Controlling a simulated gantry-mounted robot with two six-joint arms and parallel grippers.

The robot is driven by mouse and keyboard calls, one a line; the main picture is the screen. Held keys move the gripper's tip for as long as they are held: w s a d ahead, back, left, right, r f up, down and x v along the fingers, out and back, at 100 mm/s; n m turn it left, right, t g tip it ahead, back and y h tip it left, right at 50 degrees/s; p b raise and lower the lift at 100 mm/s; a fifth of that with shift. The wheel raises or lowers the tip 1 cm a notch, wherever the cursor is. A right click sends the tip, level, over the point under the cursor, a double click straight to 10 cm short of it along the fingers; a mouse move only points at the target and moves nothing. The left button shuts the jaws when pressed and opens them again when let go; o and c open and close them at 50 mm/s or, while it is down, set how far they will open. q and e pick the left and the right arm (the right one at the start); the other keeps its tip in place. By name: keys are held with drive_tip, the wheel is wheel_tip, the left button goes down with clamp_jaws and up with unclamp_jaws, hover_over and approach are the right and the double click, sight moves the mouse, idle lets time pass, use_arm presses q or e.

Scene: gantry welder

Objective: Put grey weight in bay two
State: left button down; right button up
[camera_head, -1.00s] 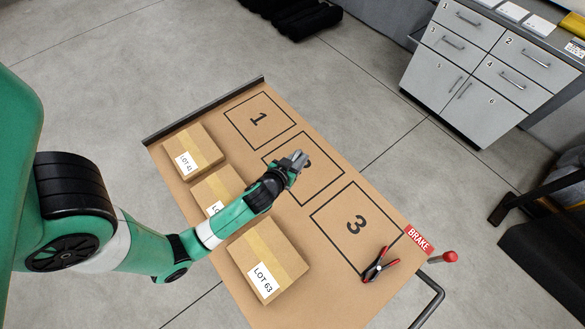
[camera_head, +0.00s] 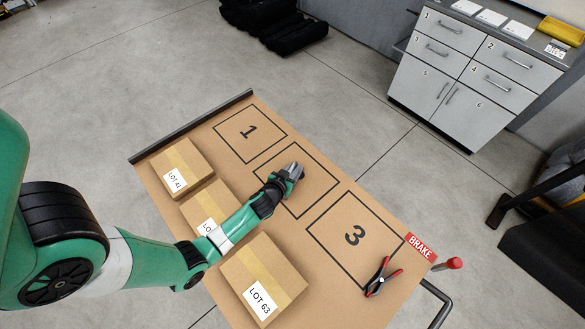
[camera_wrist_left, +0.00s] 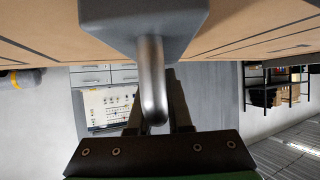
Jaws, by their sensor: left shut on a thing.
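The grey weight (camera_wrist_left: 145,14) shows large at the top of the left wrist view as a block with a shiny metal handle (camera_wrist_left: 153,80). My left gripper (camera_head: 291,173) is shut on its handle. In the head view the gripper is over the bay two square (camera_head: 268,160), the middle of three black outlines, and covers its number. Little of the weight shows there beyond the jaws. I cannot tell whether it touches the brown surface. My right gripper is in neither view.
Bay one (camera_head: 230,131) and bay three (camera_head: 335,257) are empty. Boxes LOT 41 (camera_head: 185,160), a middle one (camera_head: 197,201) partly under my arm, and LOT 63 (camera_head: 268,263) line the left side. A red-handled clamp (camera_head: 381,277) lies at bay three's corner by the BRAKE label (camera_head: 421,246).

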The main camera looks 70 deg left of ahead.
use_arm(q)
drive_tip(key=shift+w+r, duration=0.1)
drive_tip(key=shift+r, duration=0.1)
drive_tip(key=shift+f, duration=0.15)
drive_tip(key=c, duration=1.2)
unclamp_jaws()
drive_tip(key=shift+f, duration=0.15)
drive_tip(key=shift+c, duration=0.2)
drive_tip(key=o, duration=0.4)
drive_tip(key=shift+r, duration=0.3)
drive_tip(key=p+v, duration=0.1)
drive_tip(key=v, duration=1.1)
drive_tip(key=shift+f, duration=0.15)
